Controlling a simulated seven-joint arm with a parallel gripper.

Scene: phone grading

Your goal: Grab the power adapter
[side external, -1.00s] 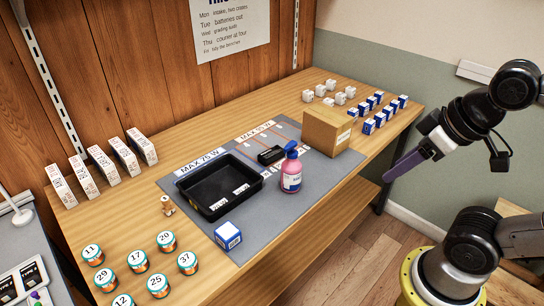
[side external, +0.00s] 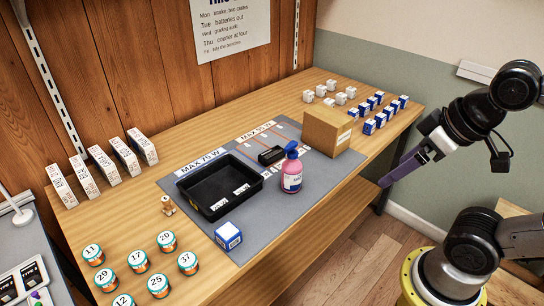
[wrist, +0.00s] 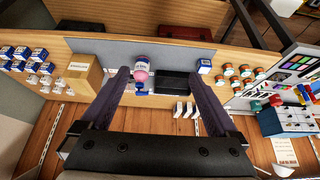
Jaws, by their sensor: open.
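A small black block that looks like the power adapter (side external: 271,155) lies on the grey mat (side external: 285,215) in the side view. It sits behind the pink bottle with a blue top (side external: 291,172) and to the right of the black tray (side external: 205,205). In the wrist view I cannot clearly pick the block out near the bottle (wrist: 140,72) and tray (wrist: 172,84). My gripper (side external: 387,180) hangs off the front right of the table, well apart from the block. Its two long purple fingers are spread and empty in the wrist view (wrist: 157,76).
A cardboard box (side external: 322,132) stands right of the block, with white cubes (side external: 341,98) and blue-and-white boxes (side external: 369,126) beyond. A blue-and-white box (side external: 228,236) is at the mat's front left. Numbered jars (side external: 157,285) and tall white boxes (side external: 124,157) fill the left.

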